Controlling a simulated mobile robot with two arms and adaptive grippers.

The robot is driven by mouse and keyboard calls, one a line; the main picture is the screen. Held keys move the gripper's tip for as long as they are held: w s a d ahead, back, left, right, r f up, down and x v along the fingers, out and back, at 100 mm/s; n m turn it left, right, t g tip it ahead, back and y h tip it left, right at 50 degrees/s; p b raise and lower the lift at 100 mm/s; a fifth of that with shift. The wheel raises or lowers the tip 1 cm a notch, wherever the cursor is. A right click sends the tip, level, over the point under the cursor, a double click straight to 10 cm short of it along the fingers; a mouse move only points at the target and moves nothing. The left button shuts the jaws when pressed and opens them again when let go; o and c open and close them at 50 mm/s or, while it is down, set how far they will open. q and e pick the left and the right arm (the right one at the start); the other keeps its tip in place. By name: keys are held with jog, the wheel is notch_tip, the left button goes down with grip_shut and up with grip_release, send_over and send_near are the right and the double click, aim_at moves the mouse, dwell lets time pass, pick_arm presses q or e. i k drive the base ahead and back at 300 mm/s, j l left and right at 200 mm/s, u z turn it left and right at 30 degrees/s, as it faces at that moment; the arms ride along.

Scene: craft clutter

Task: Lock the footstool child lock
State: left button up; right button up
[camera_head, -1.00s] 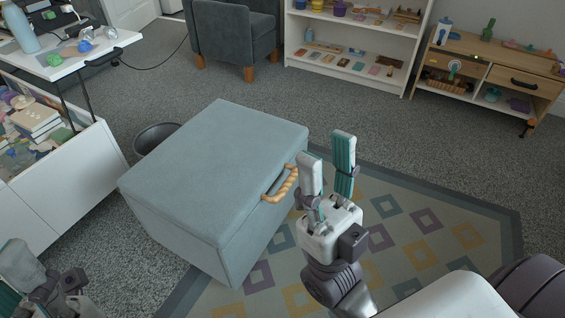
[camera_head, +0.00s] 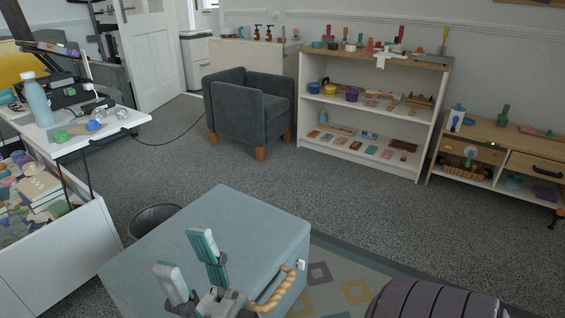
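The footstool (camera_head: 222,215) is a blue-grey padded box in the lower middle, with its lid down. A twisted tan rope handle (camera_head: 287,281) is on its right-hand side. A small white piece (camera_head: 302,265), possibly the child lock, sits on that side near the top edge, beside the handle. Its setting is too small to tell. My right gripper (camera_head: 184,252) shows in front of the footstool top, with its two grey and teal fingers apart and nothing between them. Whether it touches the top is unclear. My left gripper is out of view.
A patterned rug (camera_head: 335,285) lies right of the footstool. A dark bin (camera_head: 155,219) stands behind its left side. A white desk (camera_head: 75,135) and a low white cabinet (camera_head: 60,255) are at left. The grey carpet (camera_head: 330,195) towards the armchair (camera_head: 250,110) and shelf (camera_head: 365,110) is clear.

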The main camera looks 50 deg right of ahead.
aim_at(301, 263)
jog(key=l+u, duration=0.15)
jog(key=l, duration=0.25)
jog(key=k+l+u, duration=0.1)
jog(key=l, duration=0.35)
jog(key=l+u, duration=0.15)
jog(key=l, duration=0.25)
jog(key=k+l+u, duration=0.15)
jog(key=l, duration=0.25)
jog(key=k+l+u, duration=0.1)
jog(key=l, duration=0.3)
jog(key=k+l+u, duration=0.15)
jog(key=l, duration=0.2)
jog(key=k+l, duration=0.1)
jog(key=l, duration=0.25)
jog(key=k+l, duration=0.15)
jog(key=l, duration=0.2)
jog(key=k+l, duration=0.1)
jog(key=l, duration=0.25)
jog(key=k+l, duration=0.1)
jog(key=l, duration=0.3)
jog(key=k+l, duration=0.15)
jog(key=l, duration=0.2)
jog(key=k+l, duration=0.1)
jog(key=l, duration=0.25)
